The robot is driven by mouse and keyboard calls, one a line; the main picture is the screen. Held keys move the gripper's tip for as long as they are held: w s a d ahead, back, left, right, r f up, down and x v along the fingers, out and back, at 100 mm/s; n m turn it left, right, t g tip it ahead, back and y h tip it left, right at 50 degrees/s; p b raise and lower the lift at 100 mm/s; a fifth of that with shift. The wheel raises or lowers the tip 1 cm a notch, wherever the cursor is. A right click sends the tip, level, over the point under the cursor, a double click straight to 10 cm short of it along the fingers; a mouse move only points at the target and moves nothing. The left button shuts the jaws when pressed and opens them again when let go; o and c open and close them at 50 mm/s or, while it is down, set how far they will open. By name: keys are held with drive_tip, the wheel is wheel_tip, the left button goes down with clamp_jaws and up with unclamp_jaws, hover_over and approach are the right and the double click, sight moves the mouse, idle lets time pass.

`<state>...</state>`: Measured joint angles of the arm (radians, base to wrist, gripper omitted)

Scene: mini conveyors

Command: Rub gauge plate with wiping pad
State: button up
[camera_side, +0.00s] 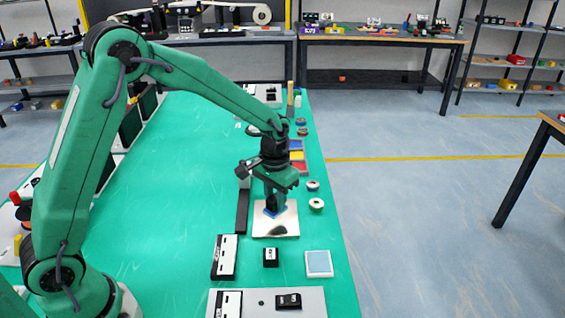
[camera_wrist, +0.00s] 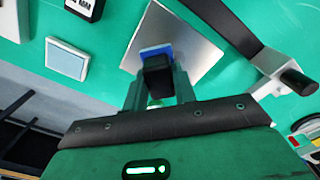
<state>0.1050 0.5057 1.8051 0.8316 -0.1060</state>
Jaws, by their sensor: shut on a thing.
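The gauge plate (camera_side: 286,219) is a square, shiny silver plate lying flat on the green table top, with a dark patch near its front that may be a smudge or a reflection. My gripper (camera_side: 271,196) points down over it, shut on the wiping pad (camera_side: 269,212), a small black block with a blue underside. In the wrist view the pad (camera_wrist: 156,49) sits between my fingers (camera_wrist: 158,88), its blue edge over one corner of the plate (camera_wrist: 192,45). The pad is on or very close to the plate; I cannot tell whether they touch.
A black bar (camera_side: 242,211) stands close left of the plate. In front are a black-and-white block (camera_side: 225,258), a small black block (camera_side: 270,258) and a pale-blue square with a white frame (camera_side: 319,263). Round pieces (camera_side: 316,205) lie near the right edge. The table's left middle is clear.

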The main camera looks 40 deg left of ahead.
drive_tip(key=shift+r, duration=2.15)
drive_tip(key=shift+f, duration=0.15)
drive_tip(key=shift+f, duration=3.4)
drive_tip(key=shift+w+a+f, duration=0.35)
drive_tip(key=shift+f, duration=0.25)
drive_tip(key=shift+c, duration=0.5)
drive_tip(key=shift+w+a, duration=1.05)
drive_tip(key=shift+w, duration=0.05)
drive_tip(key=shift+s+d, duration=1.35)
drive_tip(key=shift+s+d+r, duration=0.1)
drive_tip(key=shift+r, duration=3.95)
